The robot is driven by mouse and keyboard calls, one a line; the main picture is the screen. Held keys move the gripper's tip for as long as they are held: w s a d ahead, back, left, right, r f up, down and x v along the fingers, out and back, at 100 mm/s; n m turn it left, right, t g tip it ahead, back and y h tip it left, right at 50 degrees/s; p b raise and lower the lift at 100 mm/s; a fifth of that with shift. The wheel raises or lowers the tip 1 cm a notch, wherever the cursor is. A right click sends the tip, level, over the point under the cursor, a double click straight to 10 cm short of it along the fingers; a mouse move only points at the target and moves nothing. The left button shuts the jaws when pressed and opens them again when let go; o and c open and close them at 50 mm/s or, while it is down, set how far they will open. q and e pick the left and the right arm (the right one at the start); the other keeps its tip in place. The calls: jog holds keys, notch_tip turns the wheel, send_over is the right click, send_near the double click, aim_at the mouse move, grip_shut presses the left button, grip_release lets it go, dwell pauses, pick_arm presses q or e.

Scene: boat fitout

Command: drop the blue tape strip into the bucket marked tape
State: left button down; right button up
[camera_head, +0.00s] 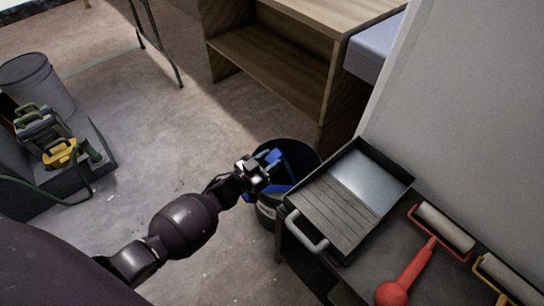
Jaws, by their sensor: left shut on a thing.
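A dark bucket (266,215) stands on the floor at the middle, beside the cart. A pale label shows on its side, but I cannot read it. My left gripper (259,170) is over the bucket's near left rim and is shut on the blue tape strip (273,158). Blue material shows at and below the fingers, inside the bucket's outline. I cannot tell where the held strip ends or whether other blue pieces lie in the bucket. My right gripper is not in view.
A paint tray (346,208) with a handle lies on the dark cart top (372,262), close right of the bucket. A red roller (407,275) and a yellow roller (510,280) lie there too. A wooden cabinet (268,62) stands behind.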

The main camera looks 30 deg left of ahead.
pick_arm(q)
jog(key=shift+f, duration=0.3)
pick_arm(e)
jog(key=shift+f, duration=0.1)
pick_arm(q)
jog(key=shift+c, duration=0.4)
grip_release()
jog(key=shift+r, duration=0.15)
jog(key=shift+o, duration=0.3)
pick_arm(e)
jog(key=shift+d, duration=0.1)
pick_arm(q)
jog(key=p+v, duration=0.2)
jog(key=v, duration=0.5)
jog(key=shift+s, duration=0.2)
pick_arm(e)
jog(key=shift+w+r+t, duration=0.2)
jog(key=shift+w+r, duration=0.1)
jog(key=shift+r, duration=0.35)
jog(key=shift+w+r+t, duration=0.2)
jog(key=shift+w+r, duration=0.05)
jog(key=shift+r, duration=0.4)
pick_arm(q)
jog(key=shift+r, duration=0.1)
